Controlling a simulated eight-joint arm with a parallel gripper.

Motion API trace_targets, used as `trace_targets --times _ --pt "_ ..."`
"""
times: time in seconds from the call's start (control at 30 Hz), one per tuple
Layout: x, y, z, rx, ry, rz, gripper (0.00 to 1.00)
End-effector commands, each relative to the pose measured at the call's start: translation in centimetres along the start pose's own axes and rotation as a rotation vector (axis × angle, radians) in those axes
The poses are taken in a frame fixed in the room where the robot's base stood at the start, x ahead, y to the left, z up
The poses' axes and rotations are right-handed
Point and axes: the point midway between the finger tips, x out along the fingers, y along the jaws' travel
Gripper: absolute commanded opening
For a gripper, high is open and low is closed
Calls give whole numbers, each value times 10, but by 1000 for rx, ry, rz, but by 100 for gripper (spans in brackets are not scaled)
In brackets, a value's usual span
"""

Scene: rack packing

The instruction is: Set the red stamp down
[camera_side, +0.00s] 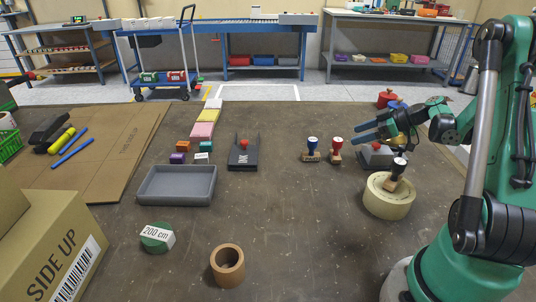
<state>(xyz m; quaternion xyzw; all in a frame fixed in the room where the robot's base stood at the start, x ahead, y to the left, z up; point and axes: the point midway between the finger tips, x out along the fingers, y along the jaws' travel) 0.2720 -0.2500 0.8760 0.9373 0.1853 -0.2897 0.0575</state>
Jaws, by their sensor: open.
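The red stamp (335,151), with a red handle and wooden base, stands on the dark work surface just right of the blue stamp (311,150). It looks upright and free of my gripper. A black-handled stamp (397,170) sits tilted on a cream tape roll (388,199) to the right.
A grey device with a red knob (377,155) is below my gripper. A black holder (243,153) stands left of the stamps. A grey tray (176,200), brown ring (228,265) and green tape (156,237) lie further left and front. The middle front is clear.

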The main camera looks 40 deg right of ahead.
Motion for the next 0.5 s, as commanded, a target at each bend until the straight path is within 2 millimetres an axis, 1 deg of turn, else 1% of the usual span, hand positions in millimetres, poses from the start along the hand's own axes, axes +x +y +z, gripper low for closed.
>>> trace_targets --times 0.03,0.1,0.17,0.23,0.27,0.3,0.37,0.4,0.47,0.5 --pt "-5 0 -1 2 -1 1 67" --pt "-5 -4 -6 13 -15 -7 67" --pt "-1 -11 -15 36 -47 -19 67" --pt "10 -26 -31 80 -107 -34 67" --pt "14 -34 -39 101 -140 -38 67" --pt "21 -48 -50 133 -187 -38 67" --pt "30 -72 -65 174 -261 -28 67" --pt "34 -88 -74 198 -306 -12 67" --pt "38 -112 -84 226 -362 20 67" --pt "39 -128 -89 240 -391 46 67"
